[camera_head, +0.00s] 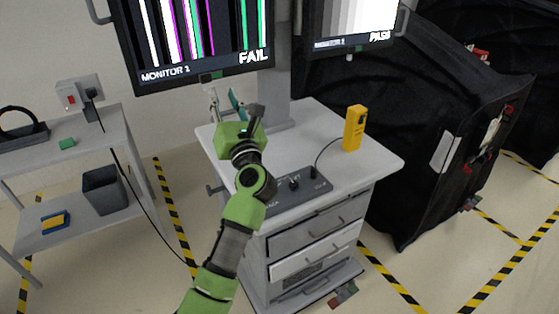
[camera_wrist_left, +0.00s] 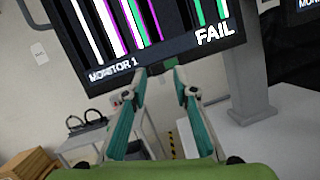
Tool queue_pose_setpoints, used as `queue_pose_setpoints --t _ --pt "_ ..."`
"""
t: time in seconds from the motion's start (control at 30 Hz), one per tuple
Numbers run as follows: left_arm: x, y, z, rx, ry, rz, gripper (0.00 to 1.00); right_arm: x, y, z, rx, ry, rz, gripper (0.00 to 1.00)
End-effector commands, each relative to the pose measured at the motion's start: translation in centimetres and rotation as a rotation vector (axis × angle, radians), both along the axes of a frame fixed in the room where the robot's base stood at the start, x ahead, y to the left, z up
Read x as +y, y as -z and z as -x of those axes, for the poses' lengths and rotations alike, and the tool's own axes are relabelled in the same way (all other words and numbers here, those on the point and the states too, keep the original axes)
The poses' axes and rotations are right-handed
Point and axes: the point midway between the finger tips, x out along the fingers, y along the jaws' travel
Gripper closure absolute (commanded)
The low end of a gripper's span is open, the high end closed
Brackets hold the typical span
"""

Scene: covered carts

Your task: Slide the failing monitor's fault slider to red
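Monitor 1 (camera_head: 190,40) shows coloured vertical stripes and the word FAIL; it also fills the top of the left wrist view (camera_wrist_left: 150,30). A small green slider (camera_head: 210,76) sits at the middle of its lower edge, and it shows in the left wrist view (camera_wrist_left: 170,63) too. My left gripper (camera_head: 224,97) is just below the monitor. In the left wrist view its teal fingers are apart, with nothing between them, and their tips are near the slider's two sides; I cannot tell whether they touch it. My right gripper is not in view.
A second monitor (camera_head: 350,20) reads PASS. The monitors stand above a white drawer cart (camera_head: 375,160) with a control panel (camera_head: 290,192) and a yellow handheld device (camera_head: 354,128). A side table (camera_head: 95,130) is at left; a black covered cart (camera_head: 440,130) is at right.

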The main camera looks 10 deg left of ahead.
Motion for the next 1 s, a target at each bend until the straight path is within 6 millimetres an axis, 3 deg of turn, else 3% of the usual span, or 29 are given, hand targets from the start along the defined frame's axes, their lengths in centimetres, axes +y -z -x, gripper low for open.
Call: queue_pose_setpoints --t 0.27,0.47,0.8,1.0 --pt "-3.3 -1.1 2.6 -0.027 0.078 -0.365 0.74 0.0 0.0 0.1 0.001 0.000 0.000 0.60" --pt "-6.5 -0.5 4.7 -0.025 0.136 -0.637 0.74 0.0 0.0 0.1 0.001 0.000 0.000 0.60" --pt "-11.5 3.1 7.7 0.019 0.234 -1.040 0.74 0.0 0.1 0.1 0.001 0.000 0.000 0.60" --pt "-13.1 6.3 8.6 0.065 0.277 -1.198 0.74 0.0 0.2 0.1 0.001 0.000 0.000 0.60"
